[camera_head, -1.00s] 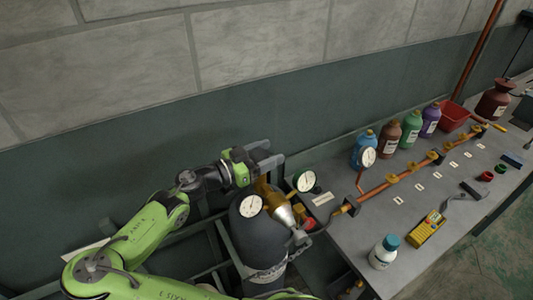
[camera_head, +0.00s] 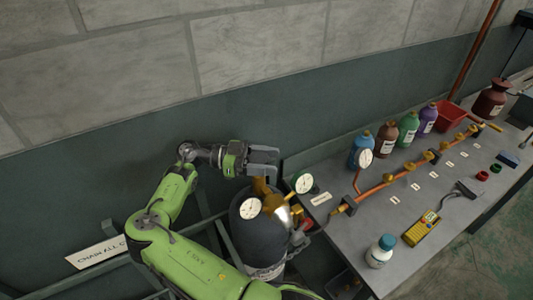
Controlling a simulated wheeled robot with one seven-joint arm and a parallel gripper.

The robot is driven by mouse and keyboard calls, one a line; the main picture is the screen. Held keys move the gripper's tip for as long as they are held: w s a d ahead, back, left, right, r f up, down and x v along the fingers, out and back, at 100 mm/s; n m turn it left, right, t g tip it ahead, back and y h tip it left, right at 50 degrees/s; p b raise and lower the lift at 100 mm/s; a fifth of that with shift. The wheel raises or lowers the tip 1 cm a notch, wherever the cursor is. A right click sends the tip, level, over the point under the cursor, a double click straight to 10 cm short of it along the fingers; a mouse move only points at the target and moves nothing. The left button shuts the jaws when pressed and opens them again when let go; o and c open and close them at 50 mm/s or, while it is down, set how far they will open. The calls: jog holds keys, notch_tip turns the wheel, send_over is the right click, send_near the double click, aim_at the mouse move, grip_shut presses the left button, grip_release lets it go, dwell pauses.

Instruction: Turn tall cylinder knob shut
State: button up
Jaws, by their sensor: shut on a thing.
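The tall cylinder (camera_head: 262,238) is dark grey and stands upright left of the bench, partly covered by my arm. Brass valve parts (camera_head: 261,186) rise at its top, with two round white gauges, one at the left (camera_head: 250,208) and one at the right (camera_head: 303,184). My gripper (camera_head: 266,163) is over the top of the valve, its body lying to the left and its fingers toward the right. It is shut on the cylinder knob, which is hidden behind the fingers.
A grey bench (camera_head: 345,225) stands at the right with a copper pipe manifold (camera_head: 372,193), coloured bottles (camera_head: 408,127), a white bottle (camera_head: 380,252) and a yellow meter (camera_head: 421,229). The wall (camera_head: 120,160) is close behind the cylinder.

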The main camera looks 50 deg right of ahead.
jog(key=shift+r+m+g+y+p, duration=0.25)
jog(key=shift+m+g+y+p, duration=0.25)
jog(key=shift+m+y+p, duration=0.15)
jog(key=shift+y, duration=0.35)
jog(key=o, duration=0.8)
jog(key=shift+o, duration=1.3)
jog(key=shift+s+a+m, duration=0.1)
jog(key=shift+a+m, duration=0.15)
